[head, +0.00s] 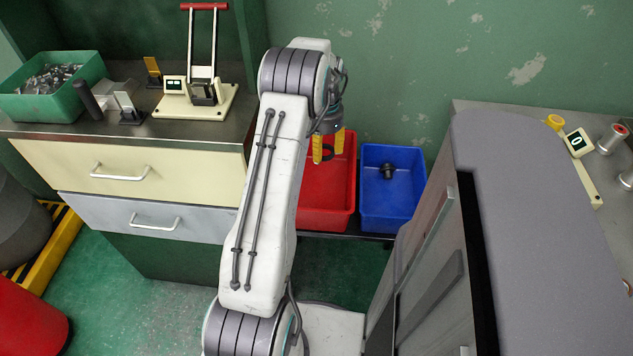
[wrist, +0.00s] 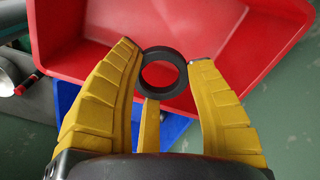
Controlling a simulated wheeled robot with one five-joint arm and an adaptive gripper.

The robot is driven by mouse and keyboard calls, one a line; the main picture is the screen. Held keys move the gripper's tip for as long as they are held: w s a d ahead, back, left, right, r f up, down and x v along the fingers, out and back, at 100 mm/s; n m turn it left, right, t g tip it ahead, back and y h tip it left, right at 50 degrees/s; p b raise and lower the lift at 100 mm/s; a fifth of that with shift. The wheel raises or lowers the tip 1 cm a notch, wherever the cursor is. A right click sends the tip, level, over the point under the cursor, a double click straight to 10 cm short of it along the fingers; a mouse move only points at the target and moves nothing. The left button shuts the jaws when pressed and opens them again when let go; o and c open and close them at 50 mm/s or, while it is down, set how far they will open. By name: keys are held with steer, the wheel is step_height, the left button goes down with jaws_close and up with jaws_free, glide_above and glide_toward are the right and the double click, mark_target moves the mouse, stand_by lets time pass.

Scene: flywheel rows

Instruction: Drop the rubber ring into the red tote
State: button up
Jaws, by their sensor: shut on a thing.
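A black rubber ring (wrist: 147,75) is held between the tips of the yellow fingers of my gripper (wrist: 165,70) in the wrist view. In the head view my gripper (head: 328,147) points down over the red tote (head: 340,190), with the ring (head: 326,151) a small dark shape between the fingers. In the wrist view the red tote (wrist: 210,30) lies below and beyond the ring. The part of the tote behind my arm is hidden in the head view.
A blue tote (head: 400,205) with a dark part (head: 388,171) in it stands right of the red one. A counter with a green bin (head: 50,105) and a press (head: 196,100) is at left. A grey-topped cabinet (head: 530,200) stands at right.

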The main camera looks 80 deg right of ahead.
step_height(320, 180, down, 4)
steer(key=shift+r+b, duration=0.1)
steer(key=shift+b, duration=1.1)
steer(key=o, duration=1.2)
steer(key=shift+o, duration=0.2)
steer(key=shift+r, duration=0.15)
step_height(320, 180, up, 12)
